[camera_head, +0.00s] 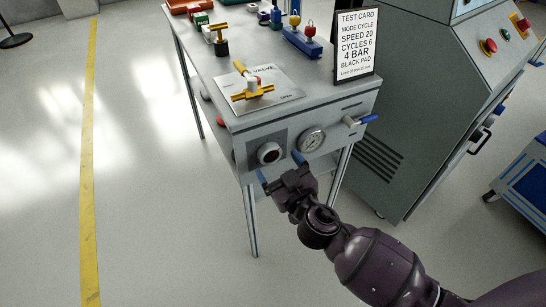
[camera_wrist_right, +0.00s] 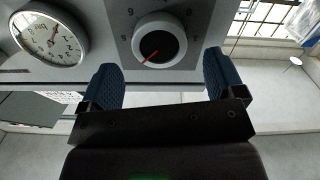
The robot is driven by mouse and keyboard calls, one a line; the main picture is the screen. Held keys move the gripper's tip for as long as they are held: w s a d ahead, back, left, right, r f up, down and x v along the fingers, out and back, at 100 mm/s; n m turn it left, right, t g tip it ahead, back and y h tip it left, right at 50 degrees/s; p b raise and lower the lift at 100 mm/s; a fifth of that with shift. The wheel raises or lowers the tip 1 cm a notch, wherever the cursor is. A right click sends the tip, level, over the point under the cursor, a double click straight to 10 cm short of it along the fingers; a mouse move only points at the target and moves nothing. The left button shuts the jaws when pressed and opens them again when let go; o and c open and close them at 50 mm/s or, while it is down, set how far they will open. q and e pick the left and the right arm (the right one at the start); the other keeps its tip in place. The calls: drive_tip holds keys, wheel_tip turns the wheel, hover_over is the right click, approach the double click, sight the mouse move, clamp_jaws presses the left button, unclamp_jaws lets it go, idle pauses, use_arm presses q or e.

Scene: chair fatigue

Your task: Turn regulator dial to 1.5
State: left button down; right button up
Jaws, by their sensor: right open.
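The regulator dial (camera_head: 269,153) is a round knob with a pale rim and dark face on the front panel of the grey bench. In the right wrist view the dial (camera_wrist_right: 159,42) shows a red pointer line on its dark face, with small numbers around it that are hard to read. My right gripper (camera_head: 280,172) is in front of the panel, just below the dial. Its blue fingers (camera_wrist_right: 162,78) are spread apart, one on each side of the dial in the wrist view, with nothing between them. My left gripper is not in view.
A pressure gauge (camera_head: 312,140) sits right of the dial, and a blue-handled valve (camera_head: 360,121) farther right. A test card (camera_head: 355,43) reading 4 BAR stands on the bench (camera_head: 225,98). A grey machine (camera_head: 425,100) stands close on the right.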

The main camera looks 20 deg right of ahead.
sight(272, 156)
drive_tip(key=shift+w, duration=1.7)
drive_tip(key=c, duration=0.9)
